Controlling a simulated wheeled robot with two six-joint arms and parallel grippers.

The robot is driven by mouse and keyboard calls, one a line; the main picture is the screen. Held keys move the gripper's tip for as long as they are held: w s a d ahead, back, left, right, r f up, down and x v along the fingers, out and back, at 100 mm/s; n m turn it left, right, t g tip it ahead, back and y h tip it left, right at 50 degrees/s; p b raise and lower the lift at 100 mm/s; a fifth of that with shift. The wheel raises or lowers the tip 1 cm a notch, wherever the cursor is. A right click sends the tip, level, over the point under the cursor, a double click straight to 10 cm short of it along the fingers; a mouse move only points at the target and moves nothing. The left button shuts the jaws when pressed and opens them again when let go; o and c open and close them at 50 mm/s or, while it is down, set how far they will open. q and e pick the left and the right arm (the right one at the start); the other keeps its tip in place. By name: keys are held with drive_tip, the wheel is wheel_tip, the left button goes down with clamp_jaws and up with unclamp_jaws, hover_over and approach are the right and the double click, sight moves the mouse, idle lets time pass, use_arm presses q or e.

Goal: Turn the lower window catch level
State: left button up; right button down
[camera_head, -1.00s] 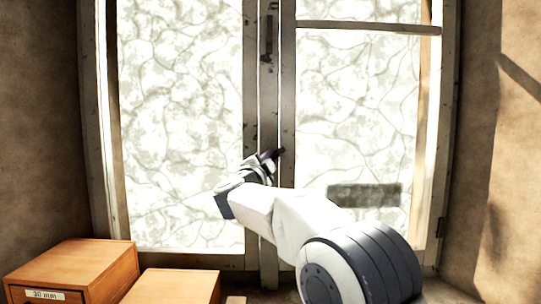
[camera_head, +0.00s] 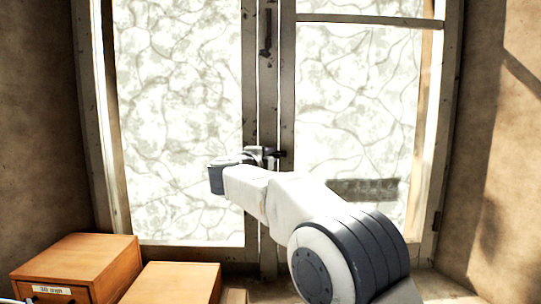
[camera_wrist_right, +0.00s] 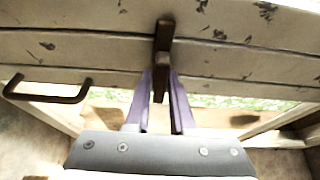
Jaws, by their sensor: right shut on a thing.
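The lower window catch is a dark brown bar (camera_wrist_right: 164,38) on the pale, chipped window frame. In the wrist view it runs across the frame boards, and its near end lies between the two purple fingers of my right gripper (camera_wrist_right: 161,88). The fingers are shut on it. In the head view my right gripper (camera_head: 264,156) is at the middle post of the window, and the dark end of the catch (camera_head: 282,154) sticks out to the right, looking about level. The rest of the catch is hidden there by the gripper.
A dark upright fitting (camera_head: 267,35) sits higher on the middle post. A brown bar handle (camera_wrist_right: 46,92) is left of the catch in the wrist view. Wooden drawer boxes (camera_head: 85,258) (camera_head: 175,280) stand at the lower left. Bright glass panes flank the post.

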idle(0.3)
drive_tip(key=c, duration=0.8)
unclamp_jaws()
drive_tip(key=shift+c, duration=0.2)
drive_tip(key=b+v, duration=0.5)
drive_tip(key=v, duration=0.5)
drive_tip(key=shift+s, duration=0.25)
